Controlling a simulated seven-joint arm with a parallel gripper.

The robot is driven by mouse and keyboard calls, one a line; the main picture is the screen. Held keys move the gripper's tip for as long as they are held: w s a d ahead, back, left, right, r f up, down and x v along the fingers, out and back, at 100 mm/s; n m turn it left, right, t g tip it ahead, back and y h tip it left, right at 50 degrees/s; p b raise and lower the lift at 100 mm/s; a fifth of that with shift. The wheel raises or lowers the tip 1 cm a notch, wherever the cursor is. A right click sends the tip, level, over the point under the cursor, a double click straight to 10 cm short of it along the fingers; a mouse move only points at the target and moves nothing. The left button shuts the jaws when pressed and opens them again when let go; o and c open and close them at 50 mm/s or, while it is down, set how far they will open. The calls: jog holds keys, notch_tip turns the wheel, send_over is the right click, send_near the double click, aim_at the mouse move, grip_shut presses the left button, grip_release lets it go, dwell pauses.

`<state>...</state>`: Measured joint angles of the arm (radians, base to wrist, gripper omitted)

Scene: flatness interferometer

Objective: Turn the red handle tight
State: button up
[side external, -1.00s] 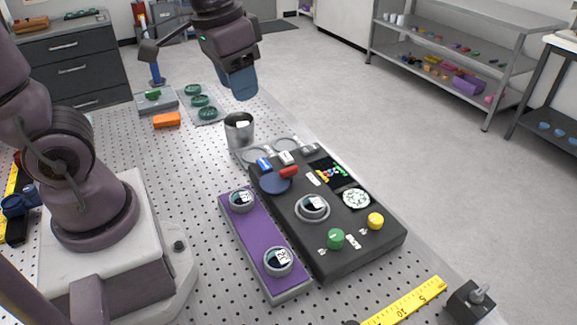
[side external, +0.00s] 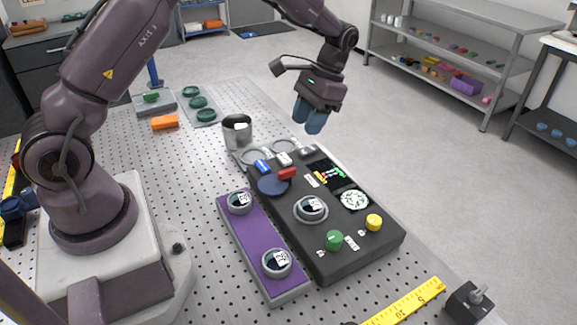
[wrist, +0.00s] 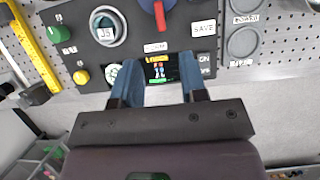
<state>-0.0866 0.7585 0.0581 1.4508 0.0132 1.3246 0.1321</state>
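The red handle (side external: 287,173) is a short bar at the edge of a dark blue disc (side external: 270,186) on the black instrument panel (side external: 335,262). In the wrist view the red handle (wrist: 159,14) shows at the top edge, partly cut off, over the blue disc (wrist: 146,5). My gripper (side external: 309,129) is in the air above the panel's far right side, apart from the handle. In the wrist view my gripper (wrist: 157,70) has its two blue fingers spread with nothing between them, pointing toward the small dark screen (wrist: 160,71).
The panel also bears a green knob (side external: 334,240), a yellow knob (side external: 374,222) and a ringed dial (side external: 311,208). A purple block (side external: 252,238) with two ringed gauges lies alongside. A metal cup (side external: 237,133) stands at the panel's far end.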

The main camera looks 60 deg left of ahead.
aim_at(287, 170)
jog(key=x, duration=1.2)
jog(key=shift+w, duration=0.1)
grip_shut()
